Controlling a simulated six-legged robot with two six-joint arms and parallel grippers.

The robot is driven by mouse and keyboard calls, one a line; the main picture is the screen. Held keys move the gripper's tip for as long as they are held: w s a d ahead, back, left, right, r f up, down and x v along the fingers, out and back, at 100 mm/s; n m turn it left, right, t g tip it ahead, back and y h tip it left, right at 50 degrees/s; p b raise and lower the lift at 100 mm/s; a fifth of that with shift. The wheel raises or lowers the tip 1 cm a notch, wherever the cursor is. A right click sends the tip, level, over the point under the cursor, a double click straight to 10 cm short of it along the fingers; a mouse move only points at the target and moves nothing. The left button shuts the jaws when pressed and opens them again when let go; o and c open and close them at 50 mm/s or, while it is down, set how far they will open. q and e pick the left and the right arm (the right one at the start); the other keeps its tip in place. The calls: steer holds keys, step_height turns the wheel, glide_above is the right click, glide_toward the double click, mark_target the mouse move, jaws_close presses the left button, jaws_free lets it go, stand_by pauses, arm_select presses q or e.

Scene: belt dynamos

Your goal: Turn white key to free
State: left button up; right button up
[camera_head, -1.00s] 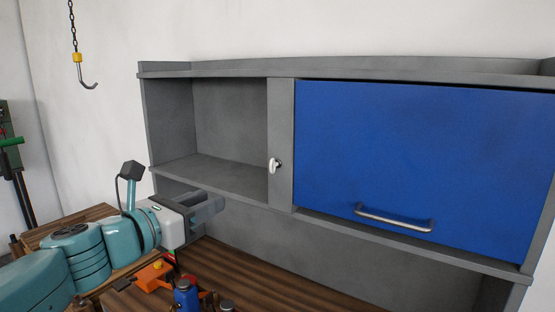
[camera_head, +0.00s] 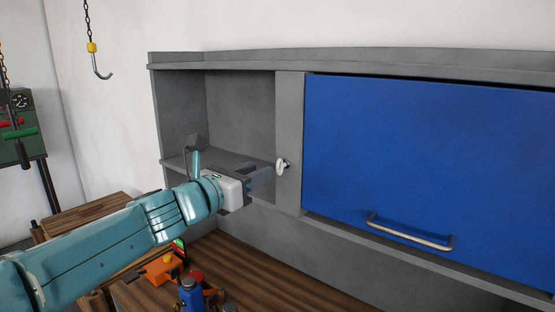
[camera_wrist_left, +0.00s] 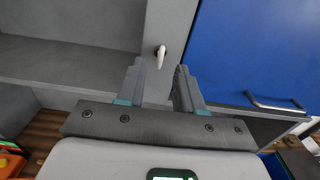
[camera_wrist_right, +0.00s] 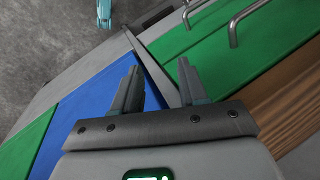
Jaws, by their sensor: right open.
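The white key (camera_head: 282,164) sits on the grey post between the open shelf and the blue door (camera_head: 420,170). In the left wrist view the key (camera_wrist_left: 161,54) shows just beyond the gap between my left fingertips, hanging roughly upright with a slight tilt. My left gripper (camera_head: 268,172) points at the key from the left; its fingers (camera_wrist_left: 158,65) are apart with nothing between them. In the head view its tips are close to the key; whether they touch cannot be told. My right gripper (camera_wrist_right: 158,70) is open and empty over green and blue panels, away from the key.
The blue door has a metal handle (camera_head: 408,236). The open shelf (camera_head: 240,110) is empty. Below, the wooden bench (camera_head: 260,270) holds an orange tool (camera_head: 160,268) and a blue item (camera_head: 191,292). A hook (camera_head: 98,68) hangs at the upper left.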

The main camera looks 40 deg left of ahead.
mark_target(277, 162)
arm_select(q)
steer(key=w, duration=0.5)
steer(key=shift+w+r+p, duration=0.15)
steer(key=shift+r+p, duration=0.2)
steer(key=shift+w+a+f, duration=0.2)
steer(key=shift+w, duration=0.35)
steer(key=shift+w+a+f, duration=0.15)
steer(key=shift+w, duration=0.4)
steer(key=shift+s+d+r, duration=0.2)
steer(key=shift+s+r, duration=0.05)
steer(key=shift+s, duration=0.25)
steer(key=shift+c, duration=0.3)
steer(key=shift+s, duration=0.1)
steer(key=c, duration=0.5)
jaws_close()
